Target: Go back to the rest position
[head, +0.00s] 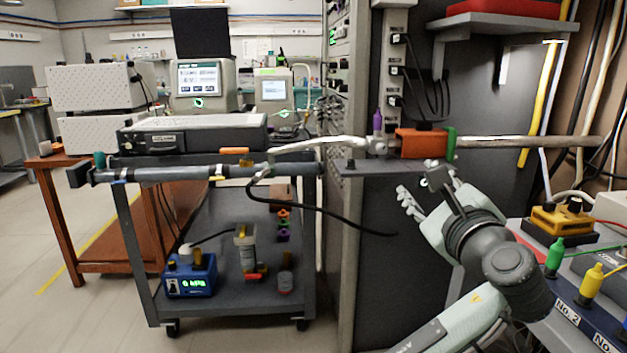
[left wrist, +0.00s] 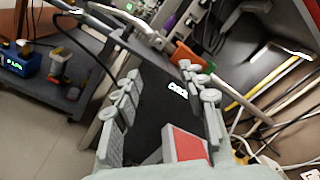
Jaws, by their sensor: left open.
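My left gripper (head: 421,192) is at the right of the middle in the head view, in front of the dark side panel of the equipment rack (head: 385,260). Its arm reaches up from the bottom right. Its two fingers are spread apart with nothing between them. The left wrist view also shows the open gripper (left wrist: 163,92), with the dark panel and small white lettering behind the gap. The fingers are below the small shelf with the orange block (head: 422,142), and apart from it. My right gripper shows in neither view.
A wheeled cart (head: 240,286) with instruments stands left of the rack. At the right are a bench device with green and yellow plugs (head: 590,281) and hanging cables. Open floor lies at the left.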

